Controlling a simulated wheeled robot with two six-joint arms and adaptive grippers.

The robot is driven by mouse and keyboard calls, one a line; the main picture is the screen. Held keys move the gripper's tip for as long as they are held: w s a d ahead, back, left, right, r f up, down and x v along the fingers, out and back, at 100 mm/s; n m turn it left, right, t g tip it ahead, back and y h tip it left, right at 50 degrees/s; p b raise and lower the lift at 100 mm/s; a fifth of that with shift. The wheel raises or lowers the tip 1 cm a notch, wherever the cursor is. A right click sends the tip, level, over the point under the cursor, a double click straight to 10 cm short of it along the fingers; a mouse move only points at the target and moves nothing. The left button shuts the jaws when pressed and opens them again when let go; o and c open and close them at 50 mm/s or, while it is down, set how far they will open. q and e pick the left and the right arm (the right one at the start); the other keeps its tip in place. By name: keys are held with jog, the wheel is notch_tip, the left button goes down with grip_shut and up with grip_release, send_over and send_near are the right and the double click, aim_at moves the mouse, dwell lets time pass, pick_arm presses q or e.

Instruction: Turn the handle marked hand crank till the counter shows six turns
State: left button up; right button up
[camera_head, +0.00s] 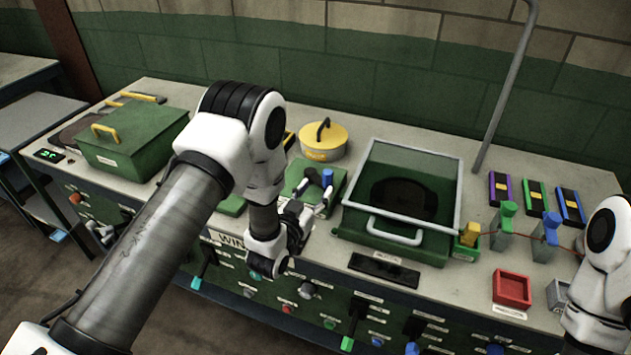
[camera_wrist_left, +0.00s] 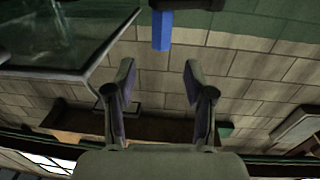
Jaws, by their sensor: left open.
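A blue upright grip (camera_head: 327,178) stands at the front of a small green box (camera_head: 338,187) in the middle of the bench. It looks like the crank handle, but I cannot read a hand crank label. The grip also shows at the top of the left wrist view (camera_wrist_left: 161,30). My left gripper (camera_head: 312,208) is just in front of and below the grip. In the wrist view, its two fingers (camera_wrist_left: 158,82) are apart with nothing between them, and the grip lies beyond their tips. My right gripper is out of view; part of my right arm shows.
A glass-lidded green box (camera_head: 440,243) stands right of the grip, with a dark display (camera_head: 384,269) before it. A yellow-lidded pot (camera_head: 323,140) is behind. A green box (camera_head: 135,145) is at left. A red tray (camera_head: 512,289) is at right. Levers line the bench front.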

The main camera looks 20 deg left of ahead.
aim_at(325, 176)
pick_arm(q)
jog(key=w, duration=0.2)
jog(key=w+p, duration=0.1)
jog(key=w, duration=0.2)
jog(key=w+p, duration=0.1)
jog(key=w, duration=0.1)
jog(key=shift+w+d, duration=0.35)
jog(key=shift+d, duration=0.05)
jog(key=shift+w+f, duration=0.15)
jog(key=shift+w, duration=0.1)
jog(key=shift+s, duration=0.15)
grip_shut()
